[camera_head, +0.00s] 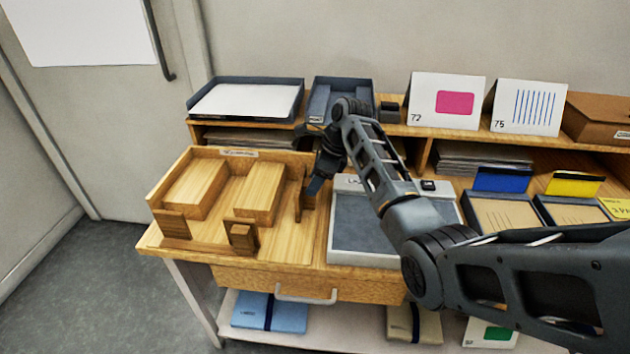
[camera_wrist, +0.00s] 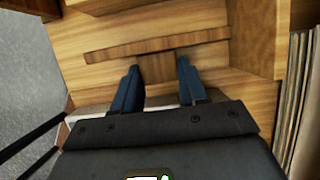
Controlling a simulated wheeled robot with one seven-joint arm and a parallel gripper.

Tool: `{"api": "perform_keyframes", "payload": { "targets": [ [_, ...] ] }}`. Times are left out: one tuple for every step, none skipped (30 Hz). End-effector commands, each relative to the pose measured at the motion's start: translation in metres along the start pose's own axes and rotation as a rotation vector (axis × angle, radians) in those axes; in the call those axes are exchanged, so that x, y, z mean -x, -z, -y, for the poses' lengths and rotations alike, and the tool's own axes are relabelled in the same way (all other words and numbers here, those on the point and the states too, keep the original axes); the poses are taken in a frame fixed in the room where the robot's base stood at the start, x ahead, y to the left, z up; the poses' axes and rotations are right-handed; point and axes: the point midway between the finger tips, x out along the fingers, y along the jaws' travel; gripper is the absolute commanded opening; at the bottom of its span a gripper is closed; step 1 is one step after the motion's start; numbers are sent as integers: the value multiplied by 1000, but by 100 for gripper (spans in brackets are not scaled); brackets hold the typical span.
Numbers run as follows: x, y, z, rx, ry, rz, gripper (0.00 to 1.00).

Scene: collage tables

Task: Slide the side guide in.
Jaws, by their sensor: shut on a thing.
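A wooden fixture (camera_head: 222,153) stands at the left of the table, with a raised back wall and two pale wooden blocks (camera_head: 196,190) in it. The side guide (camera_head: 300,197) is a thin upright brown board at the fixture's right side. In the wrist view it shows from above as a long dark bar (camera_wrist: 120,50) with a short tab (camera_wrist: 158,69) between my fingers. My gripper (camera_head: 314,186) is shut on this tab, at the outer right side of the guide. It also shows in the wrist view (camera_wrist: 158,80). Pale wooden floor lies beyond the bar.
A grey-lined tray (camera_head: 367,238) stands close to the right of my gripper. Behind are a shelf with a paper tray (camera_head: 246,101), a dark tray (camera_head: 340,92) and cards 72 (camera_head: 446,101) and 75 (camera_head: 527,107). Smaller trays (camera_head: 503,214) stand at the right. A drawer handle (camera_head: 306,298) juts out in front.

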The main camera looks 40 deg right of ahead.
Motion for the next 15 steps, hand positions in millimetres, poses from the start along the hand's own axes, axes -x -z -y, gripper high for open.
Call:
{"api": "perform_keyframes", "payload": {
  "targets": [
    [0,0,0,0,-1,0,0],
    [0,0,0,0,-1,0,0],
    [0,0,0,0,-1,0,0],
    [0,-1,0,1,-1,0,0],
    [-1,-3,0,1,-1,0,0],
    [-2,-8,0,2,-2,0,0],
    [-4,-13,0,3,-2,0,0],
    [-6,-18,0,3,-2,0,0],
    [-9,-24,0,3,-3,-1,0],
    [-11,-29,0,3,-3,-1,0],
    [-12,-33,0,3,-2,0,0],
    [-15,-38,0,3,-2,-1,0],
    [-16,-41,0,3,-2,-1,0],
    [-17,-43,0,2,-2,0,0],
    [-18,-45,0,2,-2,0,0]
  ]
}}
